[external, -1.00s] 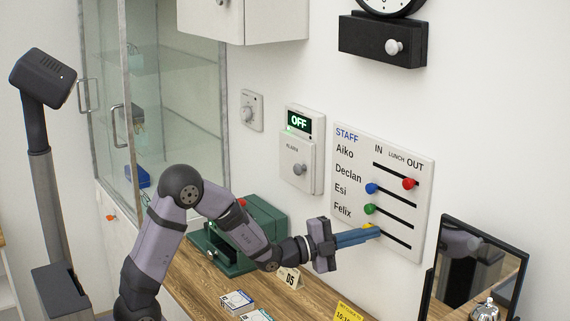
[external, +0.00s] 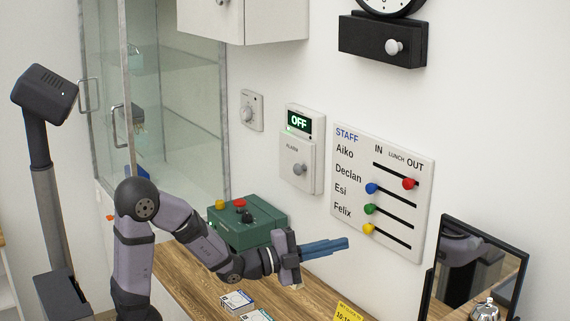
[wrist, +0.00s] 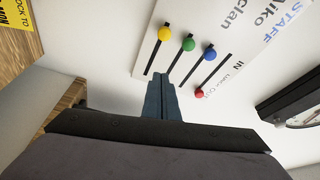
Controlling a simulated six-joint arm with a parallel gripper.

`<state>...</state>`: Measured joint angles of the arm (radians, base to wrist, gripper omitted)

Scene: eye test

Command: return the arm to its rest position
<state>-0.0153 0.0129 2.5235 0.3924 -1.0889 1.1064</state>
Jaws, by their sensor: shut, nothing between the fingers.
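My gripper (external: 346,243) is shut and empty, its blue fingers held out in the air over the wooden counter. They point right, toward the white staff board (external: 424,165) on the wall, and are apart from it. In the wrist view the closed fingertips (wrist: 162,80) are seen against the board's lower part. My arm is bent and reaches from the lower left. On the board, the yellow knob (external: 368,228), green knob (external: 369,209) and blue knob (external: 371,188) sit at the left ends of their slots. The red knob (external: 409,183) sits at the right.
A green box (external: 250,235) stands on the wooden counter (external: 180,275) behind my forearm. A glass cabinet (external: 170,80) is at the left. A dark-framed mirror (external: 480,270) and a bell (external: 486,310) are at the right. An alarm panel (external: 296,165) reads OFF.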

